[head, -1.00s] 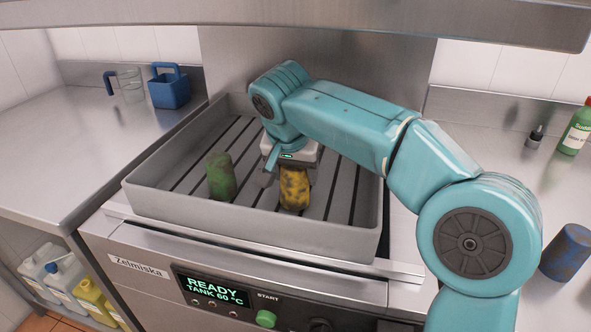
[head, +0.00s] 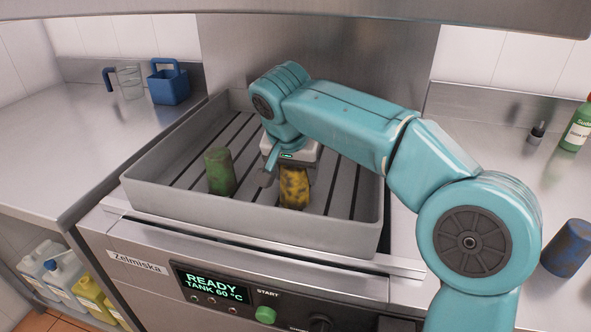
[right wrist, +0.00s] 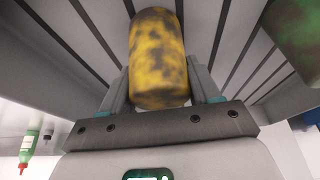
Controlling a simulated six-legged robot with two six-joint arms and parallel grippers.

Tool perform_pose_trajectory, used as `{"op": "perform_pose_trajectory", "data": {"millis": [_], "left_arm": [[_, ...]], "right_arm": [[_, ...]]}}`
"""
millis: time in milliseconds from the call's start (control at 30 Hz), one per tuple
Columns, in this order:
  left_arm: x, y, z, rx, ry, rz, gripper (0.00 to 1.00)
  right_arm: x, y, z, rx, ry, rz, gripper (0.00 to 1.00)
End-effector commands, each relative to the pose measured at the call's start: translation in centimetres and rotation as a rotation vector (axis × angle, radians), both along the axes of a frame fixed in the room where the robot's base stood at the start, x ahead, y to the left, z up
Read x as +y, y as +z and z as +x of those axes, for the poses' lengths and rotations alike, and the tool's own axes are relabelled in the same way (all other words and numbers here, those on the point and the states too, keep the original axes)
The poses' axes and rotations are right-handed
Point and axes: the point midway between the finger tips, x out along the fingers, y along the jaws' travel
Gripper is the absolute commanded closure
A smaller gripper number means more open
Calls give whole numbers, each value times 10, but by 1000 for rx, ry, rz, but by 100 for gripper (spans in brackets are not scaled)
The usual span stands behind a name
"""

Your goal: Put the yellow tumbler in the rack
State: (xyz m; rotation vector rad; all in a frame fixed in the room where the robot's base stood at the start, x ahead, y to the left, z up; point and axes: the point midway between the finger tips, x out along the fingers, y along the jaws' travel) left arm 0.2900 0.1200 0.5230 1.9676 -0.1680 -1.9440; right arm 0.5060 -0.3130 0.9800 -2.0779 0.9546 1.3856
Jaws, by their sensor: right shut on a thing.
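The yellow tumbler (head: 294,190), blotched with dark stains, is upright inside the grey slatted rack (head: 250,222), right of its middle. My right gripper (head: 290,172) comes down over it from above and is shut on it. In the right wrist view the yellow tumbler (right wrist: 158,55) is between the two fingers. Whether its base touches the slats I cannot tell. My left gripper is not in view.
A stained green tumbler (head: 219,172) stands in the rack to the left. A blue stained tumbler (head: 567,249) is on the right counter, near a green bottle (head: 577,130). A clear jug (head: 128,82) and blue container (head: 169,86) stand on the left counter.

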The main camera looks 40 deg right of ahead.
Motion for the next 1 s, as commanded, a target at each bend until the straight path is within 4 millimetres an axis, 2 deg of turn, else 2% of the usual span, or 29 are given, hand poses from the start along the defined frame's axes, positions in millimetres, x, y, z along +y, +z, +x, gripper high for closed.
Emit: {"op": "perform_pose_trajectory", "data": {"millis": [33, 100, 433, 800, 1000], "left_arm": [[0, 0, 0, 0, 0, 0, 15], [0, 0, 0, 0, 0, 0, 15], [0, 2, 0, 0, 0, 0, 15], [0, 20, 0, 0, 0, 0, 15], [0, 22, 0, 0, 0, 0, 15]], "right_arm": [[0, 0, 0, 0, -1, 0, 29], [0, 0, 0, 0, 0, 0, 9], [1, 4, -1, 0, 0, 0, 9], [19, 61, -15, -3, 1, 0, 9], [22, 70, -19, 0, 0, 0, 9]]}}
